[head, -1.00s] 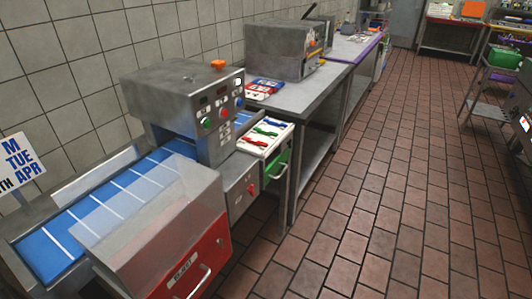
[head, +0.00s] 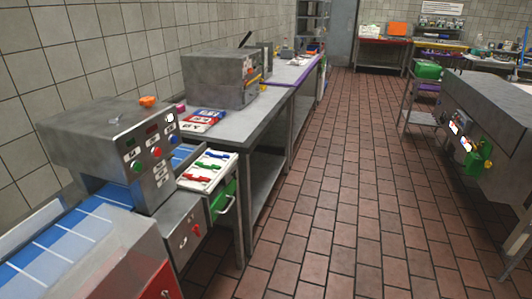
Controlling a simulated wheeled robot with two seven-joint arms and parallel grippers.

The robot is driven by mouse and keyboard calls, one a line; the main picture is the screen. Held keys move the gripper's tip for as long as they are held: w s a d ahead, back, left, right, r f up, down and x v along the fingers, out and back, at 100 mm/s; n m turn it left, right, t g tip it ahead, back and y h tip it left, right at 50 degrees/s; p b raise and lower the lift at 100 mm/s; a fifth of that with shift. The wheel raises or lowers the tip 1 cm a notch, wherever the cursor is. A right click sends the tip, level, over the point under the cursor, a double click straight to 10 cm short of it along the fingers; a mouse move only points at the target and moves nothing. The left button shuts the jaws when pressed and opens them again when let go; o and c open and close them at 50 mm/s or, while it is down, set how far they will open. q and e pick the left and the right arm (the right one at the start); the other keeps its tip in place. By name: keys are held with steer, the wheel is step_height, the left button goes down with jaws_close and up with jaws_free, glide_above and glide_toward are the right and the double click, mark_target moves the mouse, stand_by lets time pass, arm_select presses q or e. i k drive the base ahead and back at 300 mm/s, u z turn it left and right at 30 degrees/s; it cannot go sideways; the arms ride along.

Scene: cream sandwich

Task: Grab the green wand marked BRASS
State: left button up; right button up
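A white tray (head: 190,183) beside the conveyor machine holds several small coloured wand-like items. A green one (head: 207,166) appears to lie in the middle, with red and blue ones beside it. They are small and far off, and no BRASS marking is readable. Neither of my grippers is in view.
The conveyor machine (head: 110,140) with a blue belt (head: 75,240) fills the lower left. A green bin (head: 222,203) sits below the tray. A steel table (head: 235,125) runs along the wall. A grey machine (head: 480,115) stands at right. The tiled floor (head: 330,210) between is clear.

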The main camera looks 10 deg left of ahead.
mark_target(201, 164)
steer(key=z, duration=0.05)
steer(key=i, duration=1.1)
steer(key=u, duration=1)
steer(key=i, duration=0.4)
steer(key=u, duration=1)
steer(key=k, duration=0.2)
steer(key=z, duration=1.15)
steer(key=i, duration=0.85)
steer(key=u, duration=0.8)
